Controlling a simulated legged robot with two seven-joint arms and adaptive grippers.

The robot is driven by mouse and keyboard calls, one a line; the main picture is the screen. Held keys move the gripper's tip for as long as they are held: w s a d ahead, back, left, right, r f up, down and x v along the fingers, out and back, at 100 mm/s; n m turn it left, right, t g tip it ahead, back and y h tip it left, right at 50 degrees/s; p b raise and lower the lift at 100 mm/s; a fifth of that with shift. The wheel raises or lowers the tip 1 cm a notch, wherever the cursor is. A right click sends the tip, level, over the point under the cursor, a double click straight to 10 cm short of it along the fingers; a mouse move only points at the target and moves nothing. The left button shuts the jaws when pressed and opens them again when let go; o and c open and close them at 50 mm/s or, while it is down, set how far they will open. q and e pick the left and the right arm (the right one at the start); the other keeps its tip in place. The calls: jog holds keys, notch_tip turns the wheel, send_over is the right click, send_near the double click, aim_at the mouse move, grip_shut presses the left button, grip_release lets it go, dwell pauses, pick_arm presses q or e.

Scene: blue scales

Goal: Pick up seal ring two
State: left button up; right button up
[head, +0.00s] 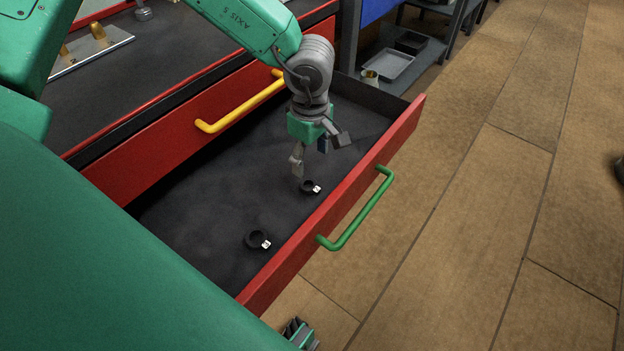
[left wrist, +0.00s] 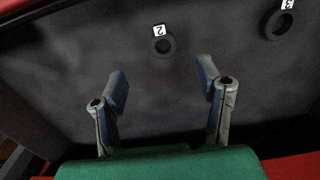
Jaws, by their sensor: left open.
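Seal ring two (left wrist: 171,47) is a black ring with a white tag marked 2. It lies flat on the dark drawer floor; in the head view it appears to be the ring (head: 307,192) nearest my left gripper, though its tag is unreadable there. My left gripper (head: 318,158) is open and empty, pointing down above that ring, apart from it. In the left wrist view the ring shows beyond the gap between the fingers (left wrist: 162,76). What appears to be part of my right gripper (head: 300,335) shows at the bottom edge of the head view.
A second black ring (head: 250,241), tagged 3 in the left wrist view (left wrist: 269,30), lies nearer in the same drawer. The open drawer has a red front wall (head: 345,196) with a green handle (head: 360,215). A yellow handle (head: 240,108) is on the closed drawer face behind.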

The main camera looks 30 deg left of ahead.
aim_at(309, 183)
pick_arm(q)
notch_tip(309, 183, down, 3)
jog(key=shift+a+b, duration=0.15)
jog(key=shift+b, duration=0.2)
jog(key=shift+a+f, duration=0.2)
jog(key=shift+f, duration=0.25)
jog(key=shift+s+f+b, duration=0.1)
jog(key=shift+f+b, duration=0.2)
jog(key=shift+b, duration=0.05)
jog(key=f+b, duration=0.1)
jog(key=f, duration=0.1)
jog(key=d+f+b, duration=0.1)
jog(key=f, duration=0.1)
jog(key=shift+f, duration=0.2)
jog(key=shift+a+r, duration=0.1)
jog(key=shift+s+a, duration=0.1)
jog(key=shift+a, duration=0.05)
jog(key=c, duration=0.9)
